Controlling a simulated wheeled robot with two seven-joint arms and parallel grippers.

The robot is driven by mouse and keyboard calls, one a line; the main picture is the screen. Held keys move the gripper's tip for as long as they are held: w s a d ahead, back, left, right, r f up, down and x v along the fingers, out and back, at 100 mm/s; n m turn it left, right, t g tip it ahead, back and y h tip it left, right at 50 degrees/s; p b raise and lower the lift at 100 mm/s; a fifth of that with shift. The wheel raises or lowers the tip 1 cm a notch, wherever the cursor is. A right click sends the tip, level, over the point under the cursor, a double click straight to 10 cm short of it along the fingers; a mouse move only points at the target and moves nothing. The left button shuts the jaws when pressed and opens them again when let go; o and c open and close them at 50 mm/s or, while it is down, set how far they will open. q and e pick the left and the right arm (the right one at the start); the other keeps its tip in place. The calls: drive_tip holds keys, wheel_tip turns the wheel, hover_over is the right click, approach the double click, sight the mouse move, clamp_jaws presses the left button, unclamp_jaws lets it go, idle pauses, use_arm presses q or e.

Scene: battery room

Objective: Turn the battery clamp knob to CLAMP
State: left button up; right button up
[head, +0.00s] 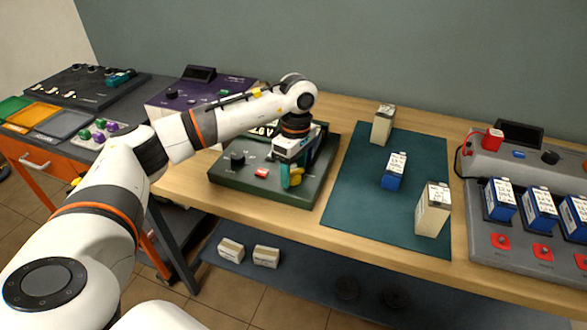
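A dark green device box (262,188) sits on the wooden table, left of the teal mat. A black knob (237,158) is on the left of its sloped top, and a red button (261,173) is beside it. The labels are too small to read, so I cannot tell the knob's setting or whether it is the clamp knob. My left gripper (291,176) points down over the right part of the box, right of the knob and red button. Its green and yellow tip hides what lies beneath; its opening is unclear. My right gripper is not in view.
The teal mat (350,185) holds a blue battery (394,171) and two cream ones (383,125) (433,209). A grey charger (487,240) with blue batteries stands at right. A purple device (168,97) stands behind my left arm. White boxes (231,250) lie on the lower shelf.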

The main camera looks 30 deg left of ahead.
use_arm(q)
drive_tip(key=shift+r, duration=0.1)
wheel_tip(320, 180, up, 12)
drive_tip(key=shift+w+b, duration=0.4)
idle(0.6)
